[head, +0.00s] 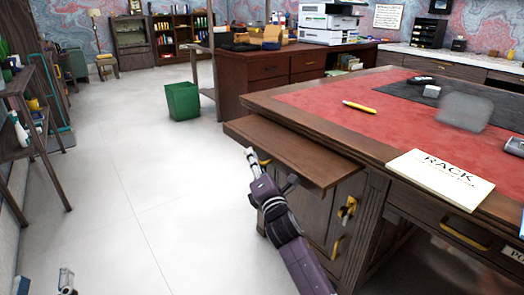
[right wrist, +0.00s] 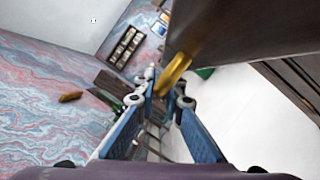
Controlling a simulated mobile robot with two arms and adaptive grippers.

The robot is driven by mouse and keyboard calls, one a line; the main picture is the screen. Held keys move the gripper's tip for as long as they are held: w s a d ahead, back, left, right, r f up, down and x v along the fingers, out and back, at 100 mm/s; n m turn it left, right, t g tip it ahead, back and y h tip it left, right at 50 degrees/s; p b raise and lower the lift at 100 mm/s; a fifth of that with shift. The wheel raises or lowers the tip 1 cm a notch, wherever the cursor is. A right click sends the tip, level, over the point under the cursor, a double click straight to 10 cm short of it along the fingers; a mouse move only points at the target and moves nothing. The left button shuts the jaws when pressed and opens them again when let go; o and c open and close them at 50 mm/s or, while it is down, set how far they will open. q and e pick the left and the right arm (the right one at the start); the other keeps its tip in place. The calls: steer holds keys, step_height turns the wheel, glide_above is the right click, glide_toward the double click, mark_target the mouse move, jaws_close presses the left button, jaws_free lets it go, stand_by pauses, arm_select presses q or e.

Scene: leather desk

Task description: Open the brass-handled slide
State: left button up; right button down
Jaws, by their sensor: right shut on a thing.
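The slide (head: 293,149) is a dark wooden board sticking out from the side of the desk, below the desk top. In the right wrist view its dark underside or edge (right wrist: 240,30) fills the upper right, and its curved brass handle (right wrist: 174,72) reaches down between my fingertips. My right gripper (head: 251,158) is at the slide's outer left edge and is shut on the brass handle; it also shows in the right wrist view (right wrist: 162,98). My left gripper (head: 67,280) shows only partly at the bottom left, far from the desk; its opening is unclear.
The desk's red top (head: 335,108) holds a yellow marker (head: 359,107) and a RACK sign (head: 441,176). A cabinet door with brass fittings (head: 346,212) is below the slide. A green bin (head: 183,101) stands behind. The pale floor to the left is clear.

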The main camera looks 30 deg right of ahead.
arm_select(q)
steer(key=shift+s+r, duration=0.1)
steer(key=shift+r, duration=0.1)
arm_select(e)
steer(key=a, duration=1)
steer(key=shift+s+a, duration=0.25)
steer(key=shift+s, duration=0.2)
steer(key=shift+f, duration=0.1)
steer(key=c, duration=2.3)
jaws_free()
steer(key=v, duration=0.7)
steer(key=shift+s, duration=0.25)
